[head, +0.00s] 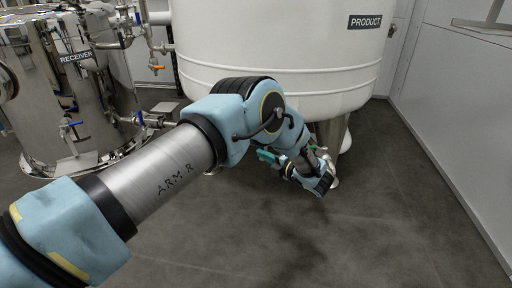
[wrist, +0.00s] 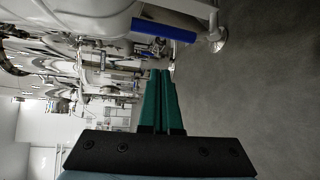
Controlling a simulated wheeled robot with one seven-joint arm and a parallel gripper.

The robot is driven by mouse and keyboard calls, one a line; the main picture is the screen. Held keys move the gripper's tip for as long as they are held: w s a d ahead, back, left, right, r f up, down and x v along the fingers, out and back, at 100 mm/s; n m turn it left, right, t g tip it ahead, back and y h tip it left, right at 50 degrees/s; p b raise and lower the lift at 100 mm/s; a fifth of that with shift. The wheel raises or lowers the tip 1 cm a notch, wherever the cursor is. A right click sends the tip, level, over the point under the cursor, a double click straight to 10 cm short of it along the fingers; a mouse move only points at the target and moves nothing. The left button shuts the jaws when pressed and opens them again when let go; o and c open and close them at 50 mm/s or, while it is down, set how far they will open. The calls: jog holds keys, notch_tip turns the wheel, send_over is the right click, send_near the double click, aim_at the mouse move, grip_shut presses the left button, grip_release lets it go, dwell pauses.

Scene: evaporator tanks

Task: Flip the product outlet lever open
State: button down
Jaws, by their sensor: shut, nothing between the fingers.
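The white product tank (head: 285,45) stands ahead with a black PRODUCT label. In the wrist view a blue lever handle (wrist: 164,32) lies across the picture just above my fingertips, beneath a pale tank body. It looks like the outlet lever, and a gap seems to separate it from the fingers. In the head view my arm hides that lever. My gripper (wrist: 160,72) has green fingers, shut together and empty. In the head view its green fingers (head: 267,156) show low beside the underside of the white tank.
A tank leg with a round metal foot (wrist: 218,42) stands close to the right of the blue handle in the wrist view. The steel receiver tank (head: 75,95) and valves with orange and blue handles stand at left. Grey floor (head: 400,200) is clear at right, beside a wall.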

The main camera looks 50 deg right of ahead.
jog(key=shift+f+v, duration=0.2)
jog(key=shift+v, duration=1.05)
